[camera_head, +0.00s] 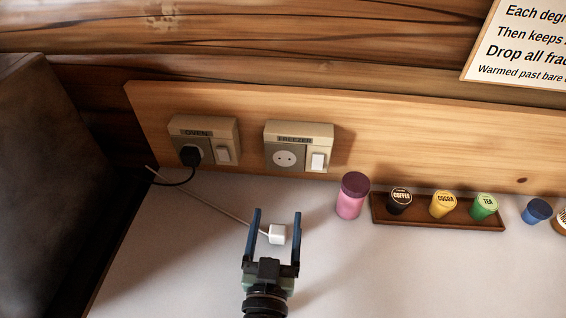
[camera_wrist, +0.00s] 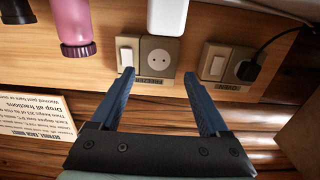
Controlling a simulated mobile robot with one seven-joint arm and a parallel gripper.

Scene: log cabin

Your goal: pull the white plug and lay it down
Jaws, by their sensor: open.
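The white plug (camera_head: 277,234) is a small white block with a pale cord. It appears to rest on the counter, apart from the wall sockets, and the FREEZER socket (camera_head: 285,158) is empty. The pale cord (camera_head: 205,200) runs left across the counter.
The OVEN socket holds a black plug (camera_head: 190,156). A pink jar (camera_head: 352,197) stands right of my gripper. A brown tray (camera_head: 440,222) holds coffee, cocoa and tea jars, and a blue-topped jar (camera_head: 537,210) stands farther right. The counter (camera_head: 160,265) is clear at front left.

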